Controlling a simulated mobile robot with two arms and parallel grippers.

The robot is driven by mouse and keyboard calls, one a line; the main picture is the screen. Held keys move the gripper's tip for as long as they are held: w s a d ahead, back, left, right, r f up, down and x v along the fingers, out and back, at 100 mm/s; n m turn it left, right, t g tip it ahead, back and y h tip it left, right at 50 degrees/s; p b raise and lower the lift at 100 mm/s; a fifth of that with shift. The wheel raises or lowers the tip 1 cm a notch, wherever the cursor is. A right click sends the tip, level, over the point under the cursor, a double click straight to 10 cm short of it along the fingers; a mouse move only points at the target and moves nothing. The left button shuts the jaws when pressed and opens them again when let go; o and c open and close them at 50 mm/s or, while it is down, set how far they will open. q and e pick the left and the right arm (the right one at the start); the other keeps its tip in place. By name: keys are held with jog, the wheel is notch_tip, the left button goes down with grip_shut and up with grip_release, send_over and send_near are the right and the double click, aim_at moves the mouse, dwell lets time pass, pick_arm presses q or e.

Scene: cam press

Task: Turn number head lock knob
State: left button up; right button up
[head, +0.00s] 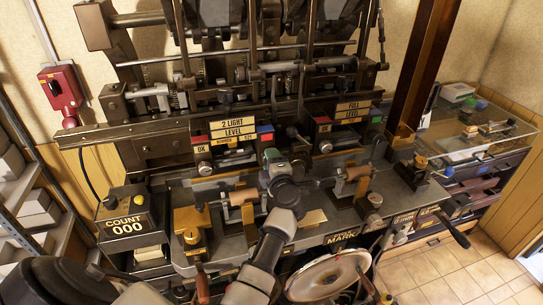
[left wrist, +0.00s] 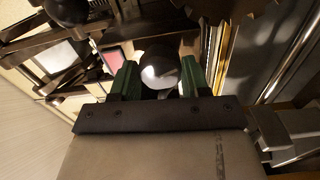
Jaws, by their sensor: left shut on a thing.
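The press (head: 155,148) is a dark machine with labelled panels. In the left wrist view, the green fingers (left wrist: 160,80) are shut on a rounded dark knob (left wrist: 160,66) with a bright, shiny face. The gripper and wrist hide this knob in the head view. I cannot read a label that names it as the number head lock knob. My right gripper is not in view.
A counter box reading "COUNT 000" (head: 126,222) stands left. A red wall box (head: 62,90) hangs at the left; a glass-topped case (head: 465,135) stands right. Tiled floor (head: 475,270) is clear at lower right.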

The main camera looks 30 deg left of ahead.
pick_arm(q)
jog(key=shift+m, duration=2.2)
jog(key=o, duration=0.9)
